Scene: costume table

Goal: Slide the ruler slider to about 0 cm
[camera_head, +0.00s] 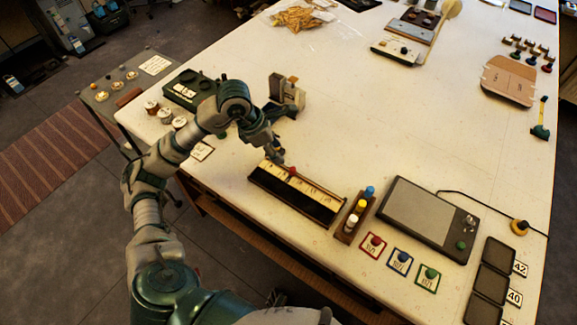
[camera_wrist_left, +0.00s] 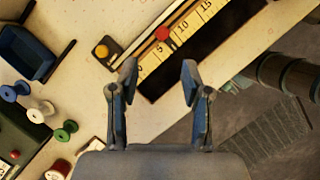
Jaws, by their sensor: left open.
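The ruler (camera_head: 312,198) is a pale scale strip in a dark frame near the table's front edge. It also shows in the left wrist view (camera_wrist_left: 206,12), with the marks 5, 10 and 15 readable. The red slider knob (camera_head: 292,171) sits on the ruler's far side, and in the left wrist view (camera_wrist_left: 162,33) it appears between the 5 and 10 marks. My left gripper (camera_wrist_left: 158,82) is open and empty. Its fingers point towards the ruler's low-number end, and the knob appears beyond the fingertips. In the head view the left gripper (camera_head: 277,157) partly hides that end.
A rack with blue, yellow and white pieces (camera_head: 354,218) stands just right of the ruler. A dark tablet (camera_head: 417,212) lies further right. Several spools (camera_wrist_left: 42,106) are at the left in the wrist view.

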